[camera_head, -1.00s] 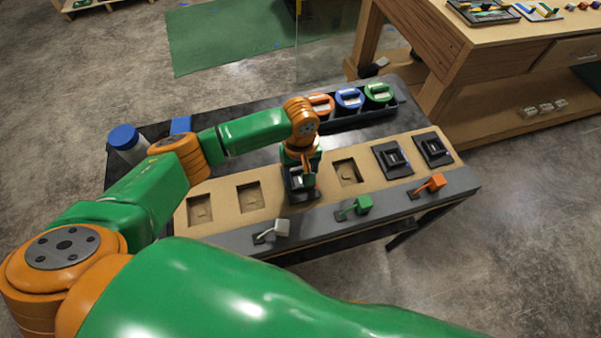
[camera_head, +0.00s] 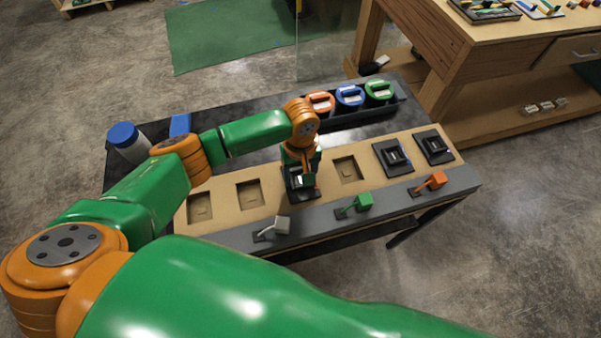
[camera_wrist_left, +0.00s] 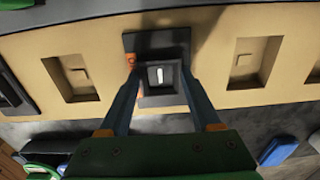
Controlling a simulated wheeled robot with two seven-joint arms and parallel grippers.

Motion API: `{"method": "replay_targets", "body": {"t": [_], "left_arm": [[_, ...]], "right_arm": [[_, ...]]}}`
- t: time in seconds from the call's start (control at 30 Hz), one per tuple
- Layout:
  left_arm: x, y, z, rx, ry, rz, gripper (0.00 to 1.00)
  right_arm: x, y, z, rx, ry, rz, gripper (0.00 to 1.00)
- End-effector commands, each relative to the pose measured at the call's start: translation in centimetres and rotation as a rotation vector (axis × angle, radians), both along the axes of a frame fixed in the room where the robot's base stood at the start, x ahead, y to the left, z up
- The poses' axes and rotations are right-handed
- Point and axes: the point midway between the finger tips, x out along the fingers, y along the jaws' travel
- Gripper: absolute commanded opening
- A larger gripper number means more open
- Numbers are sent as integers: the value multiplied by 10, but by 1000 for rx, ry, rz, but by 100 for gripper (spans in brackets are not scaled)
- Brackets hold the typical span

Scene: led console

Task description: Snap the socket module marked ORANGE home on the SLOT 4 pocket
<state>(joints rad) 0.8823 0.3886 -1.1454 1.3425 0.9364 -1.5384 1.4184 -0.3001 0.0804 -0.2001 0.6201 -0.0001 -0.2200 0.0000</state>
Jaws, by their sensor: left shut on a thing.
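A dark square socket module (camera_head: 300,195) with an orange mark is at the third pocket from the left in the head view. In the left wrist view the module (camera_wrist_left: 145,42) lies over that pocket, roughly square to it. My left gripper (camera_head: 303,179) is shut on its raised middle block, one finger on each side, as the left wrist view shows (camera_wrist_left: 160,78). I cannot tell whether the module is fully seated. The pocket is hidden under it and no slot label is readable. My right gripper is not in view.
Empty pockets (camera_head: 250,195) lie left of the module, and another empty pocket (camera_head: 347,169) lies right. Two dark modules (camera_head: 393,157) sit farther right. Grey, green (camera_head: 357,203) and orange levers line the front edge. A rack (camera_head: 350,118) with coloured-ring parts and a blue-capped bottle (camera_head: 125,137) stand behind.

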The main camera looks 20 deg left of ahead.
Motion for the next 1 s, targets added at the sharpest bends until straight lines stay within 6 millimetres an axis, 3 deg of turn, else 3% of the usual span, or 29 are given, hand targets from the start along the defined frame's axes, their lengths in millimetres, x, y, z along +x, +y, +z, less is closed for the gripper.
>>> {"method": "replay_targets", "body": {"t": [0.43,0.47,0.57,1.0], "left_arm": [[0,0,-1,1,1,0,7],[-1,0,-1,0,1,0,72],[-1,0,-2,0,1,0,99],[0,0,-1,0,0,0,99]], "right_arm": [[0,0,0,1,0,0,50],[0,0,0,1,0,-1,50],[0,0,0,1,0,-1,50],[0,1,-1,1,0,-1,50]]}}
